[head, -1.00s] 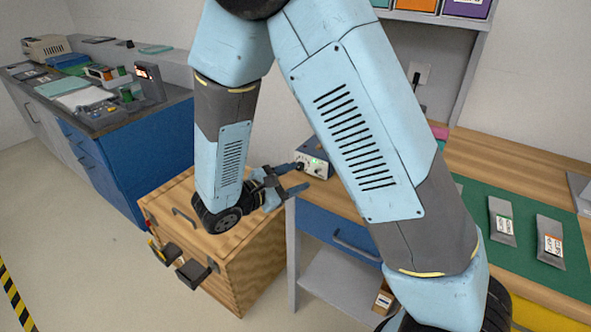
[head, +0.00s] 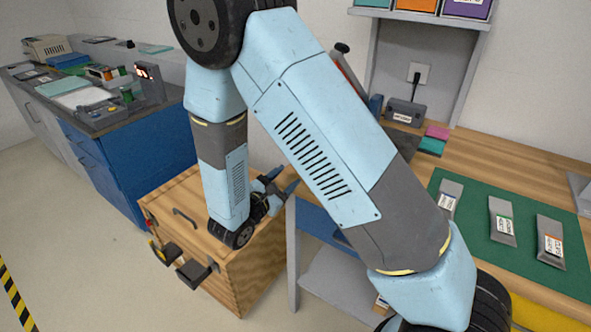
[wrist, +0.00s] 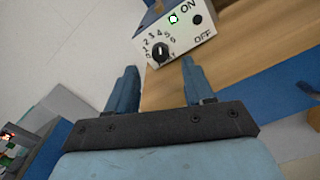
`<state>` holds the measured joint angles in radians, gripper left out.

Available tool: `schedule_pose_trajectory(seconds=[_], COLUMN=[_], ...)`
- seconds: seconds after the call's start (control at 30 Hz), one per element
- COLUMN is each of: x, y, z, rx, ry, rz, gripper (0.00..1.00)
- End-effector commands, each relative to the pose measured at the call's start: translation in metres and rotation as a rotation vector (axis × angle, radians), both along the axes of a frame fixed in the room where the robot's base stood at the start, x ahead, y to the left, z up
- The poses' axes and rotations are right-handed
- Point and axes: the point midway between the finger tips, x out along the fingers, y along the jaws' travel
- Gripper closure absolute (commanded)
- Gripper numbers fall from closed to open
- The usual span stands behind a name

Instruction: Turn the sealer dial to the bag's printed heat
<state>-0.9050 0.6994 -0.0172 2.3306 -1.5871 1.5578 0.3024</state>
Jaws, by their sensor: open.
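In the wrist view a pale control box (wrist: 178,32) carries a black dial (wrist: 160,52) ringed by printed numbers, with a lit green lamp and ON and OFF marks. The dial's pale pointer line is upright in the picture; its exact number is too small to tell. My gripper (wrist: 160,70) is open, its blue fingers apart on either side below the dial, with nothing between them. In the head view my gripper (head: 281,183) is above the wooden cart, and my arm hides the control box. Three grey bags (head: 447,197) (head: 502,218) (head: 550,242) with labels lie on the green mat (head: 476,244); their print is unreadable.
A wooden cart (head: 190,240) stands below my gripper. The wooden bench (head: 490,160) holds a grey corded box (head: 405,113) and pink and teal blocks (head: 434,139) at the back. A blue counter (head: 130,150) with equipment is at left. Open floor lies front left.

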Motion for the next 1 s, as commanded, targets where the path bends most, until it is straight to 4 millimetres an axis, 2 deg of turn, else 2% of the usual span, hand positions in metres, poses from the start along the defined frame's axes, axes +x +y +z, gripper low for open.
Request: schedule_pose_trajectory(seconds=[0.1, 0.3, 0.5, 0.77, 1.0], x=[0.016, 0.036, 0.044, 0.045, 0.045], y=[-0.014, -0.029, -0.035, -0.036, -0.036], z=[0.000, 0.000, 0.000, 0.000, 0.000], rx=[0.000, 0.000, 0.000, 0.000, 0.000], ry=[0.000, 0.000, 0.000, 0.000, 0.000], rz=[-0.004, -0.004, -0.001, -0.001, -0.002], gripper=[0.48, 0.48, 0.48, 0.48, 0.69])
